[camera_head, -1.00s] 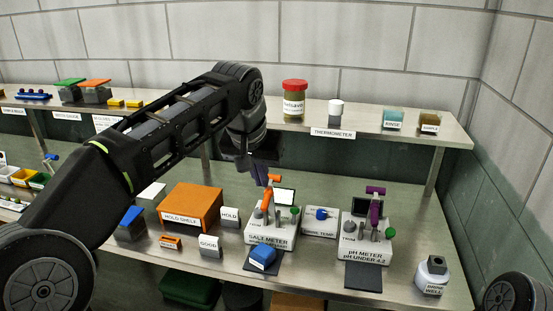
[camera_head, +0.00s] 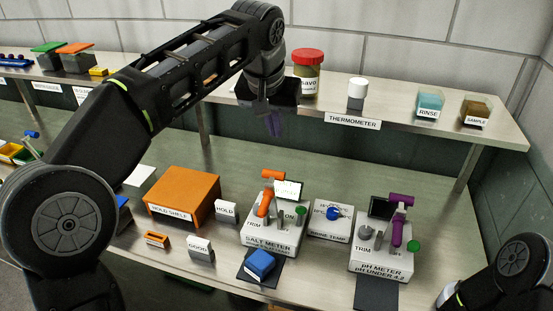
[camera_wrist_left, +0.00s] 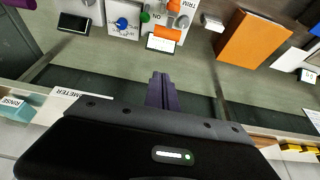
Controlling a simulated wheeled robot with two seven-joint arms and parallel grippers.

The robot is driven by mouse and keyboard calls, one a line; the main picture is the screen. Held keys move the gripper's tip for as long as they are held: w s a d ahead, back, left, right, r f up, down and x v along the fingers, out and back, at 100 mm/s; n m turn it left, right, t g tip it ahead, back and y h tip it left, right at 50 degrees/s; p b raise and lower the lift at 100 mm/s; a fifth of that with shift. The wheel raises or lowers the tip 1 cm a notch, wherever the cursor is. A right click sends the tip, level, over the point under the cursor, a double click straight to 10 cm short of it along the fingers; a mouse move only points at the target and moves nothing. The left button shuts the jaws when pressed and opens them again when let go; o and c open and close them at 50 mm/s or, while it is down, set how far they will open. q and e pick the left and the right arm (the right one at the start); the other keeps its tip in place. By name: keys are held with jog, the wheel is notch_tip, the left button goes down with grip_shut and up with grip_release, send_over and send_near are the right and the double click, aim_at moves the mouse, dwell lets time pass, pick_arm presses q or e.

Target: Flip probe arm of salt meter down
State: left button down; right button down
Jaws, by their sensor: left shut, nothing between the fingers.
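The salt meter (camera_head: 270,243) is a white box on the bench with a small screen, a green knob and a grey knob. Its orange probe arm (camera_head: 265,203) stands up, topped by an orange crosspiece (camera_head: 273,175). In the left wrist view the orange crosspiece (camera_wrist_left: 168,33) shows beside the white screen (camera_wrist_left: 161,45). My left gripper (camera_head: 275,124) is shut and empty, with dark purple fingers, above and behind the salt meter and apart from it. Its closed fingers (camera_wrist_left: 162,85) point toward the meter in the wrist view. My right gripper is not in view; only part of my right arm shows at lower right.
The pH meter (camera_head: 380,262) with a purple arm stands to the right, past the drive temp box (camera_head: 331,221). A blue block (camera_head: 260,263) lies in front. The orange hold shelf (camera_head: 182,190) is left. A raised shelf (camera_head: 400,117) with jars runs behind.

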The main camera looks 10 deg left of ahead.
pick_arm(q)
jog(key=p+x, duration=0.1)
jog(key=x, duration=0.9)
jog(key=s, duration=0.4)
jog(key=shift+a+f+p, duration=0.15)
jog(key=shift+f+p, duration=0.05)
jog(key=shift+p, duration=0.15)
